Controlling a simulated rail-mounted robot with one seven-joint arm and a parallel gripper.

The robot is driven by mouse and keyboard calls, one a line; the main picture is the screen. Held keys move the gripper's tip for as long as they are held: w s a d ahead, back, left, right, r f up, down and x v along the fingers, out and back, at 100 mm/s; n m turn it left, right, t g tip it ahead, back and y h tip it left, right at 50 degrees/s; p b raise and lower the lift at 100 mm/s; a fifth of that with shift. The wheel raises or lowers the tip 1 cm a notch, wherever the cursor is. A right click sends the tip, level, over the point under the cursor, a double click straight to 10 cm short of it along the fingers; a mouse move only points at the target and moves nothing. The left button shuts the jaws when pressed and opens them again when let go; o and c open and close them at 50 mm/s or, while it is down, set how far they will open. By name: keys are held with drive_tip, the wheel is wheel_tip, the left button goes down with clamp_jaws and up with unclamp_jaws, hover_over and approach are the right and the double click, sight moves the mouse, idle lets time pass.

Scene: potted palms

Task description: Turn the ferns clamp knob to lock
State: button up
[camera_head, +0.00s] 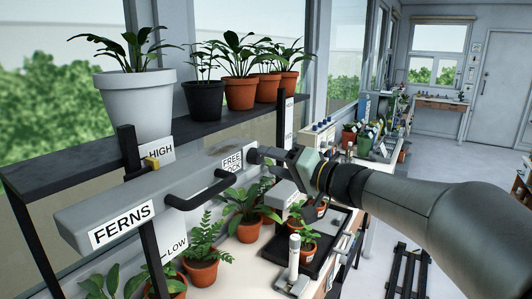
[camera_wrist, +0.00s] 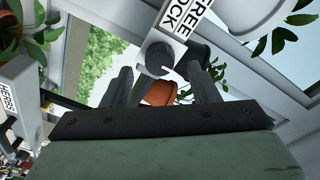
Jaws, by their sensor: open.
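The grey ferns bar (camera_head: 90,205) carries a FERNS label (camera_head: 122,224) and a black handle (camera_head: 205,192). Its dark round clamp knob (camera_head: 253,156) is at the bar's right end, beside a FREE/LOCK label (camera_head: 232,163). In the wrist view the knob (camera_wrist: 158,56) lies just ahead of and between the fingertips, below the partly cut-off label (camera_wrist: 186,24). My gripper (camera_head: 265,154) is at the knob in the head view. In the wrist view my gripper (camera_wrist: 161,74) has its fingers spread on either side, with gaps. Contact is not visible.
A dark shelf (camera_head: 60,172) above the bar holds a white pot (camera_head: 138,100) and several smaller pots. Potted ferns (camera_head: 203,240) stand on the bench below. A black tray (camera_head: 325,245) and a white stand (camera_head: 293,265) are under my arm. HIGH (camera_head: 160,149) and LOW (camera_head: 176,246) signs flank the bar.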

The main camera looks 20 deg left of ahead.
sight(256, 157)
drive_tip(key=shift+x, duration=1.4)
drive_tip(key=c, duration=1)
